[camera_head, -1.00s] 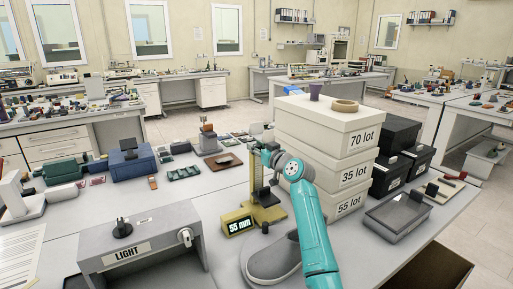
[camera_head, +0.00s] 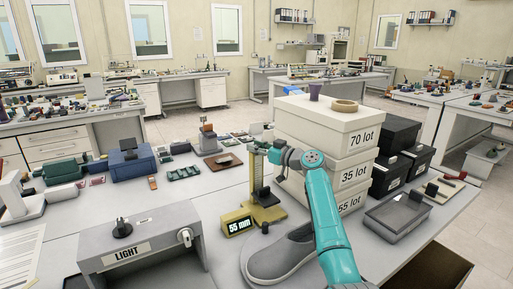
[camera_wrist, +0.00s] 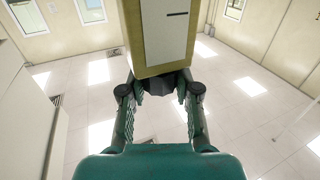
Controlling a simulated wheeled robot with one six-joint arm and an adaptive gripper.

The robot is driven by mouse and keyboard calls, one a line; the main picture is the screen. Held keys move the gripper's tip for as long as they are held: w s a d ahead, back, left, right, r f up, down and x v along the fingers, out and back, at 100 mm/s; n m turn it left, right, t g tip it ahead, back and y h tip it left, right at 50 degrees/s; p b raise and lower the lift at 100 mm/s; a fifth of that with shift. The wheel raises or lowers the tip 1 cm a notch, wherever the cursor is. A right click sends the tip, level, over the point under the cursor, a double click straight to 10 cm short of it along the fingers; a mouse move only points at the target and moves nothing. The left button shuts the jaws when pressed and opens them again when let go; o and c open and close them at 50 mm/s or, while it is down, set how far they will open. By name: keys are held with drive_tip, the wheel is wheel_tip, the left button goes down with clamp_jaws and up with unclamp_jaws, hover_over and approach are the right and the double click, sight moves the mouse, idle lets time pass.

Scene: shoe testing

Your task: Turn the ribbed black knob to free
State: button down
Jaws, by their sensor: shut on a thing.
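A yellow height gauge (camera_head: 257,178) stands on the bench with a display reading 55 mm (camera_head: 239,226). In the wrist view its upright (camera_wrist: 162,62) comes down from the top of the picture, with a pale face plate on it. The ribbed black knob (camera_wrist: 157,86) shows as a dark shape at the end of the upright. My gripper (camera_wrist: 160,93) is shut on it, one finger on each side. In the head view my gripper (camera_head: 269,152) is at the top of the gauge, and the knob cannot be made out there.
A grey shoe (camera_head: 285,257) lies on the bench in front of the gauge, partly behind my arm. Stacked white lot boxes (camera_head: 318,140) stand close on the right. A grey LIGHT box (camera_head: 150,250) stands at the front left. A brown tray (camera_head: 226,160) lies behind left.

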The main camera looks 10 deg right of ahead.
drive_tip(key=shift+f, duration=0.1)
drive_tip(key=c, duration=0.8)
unclamp_jaws()
drive_tip(key=shift+d, duration=0.1)
drive_tip(key=v, duration=1.2)
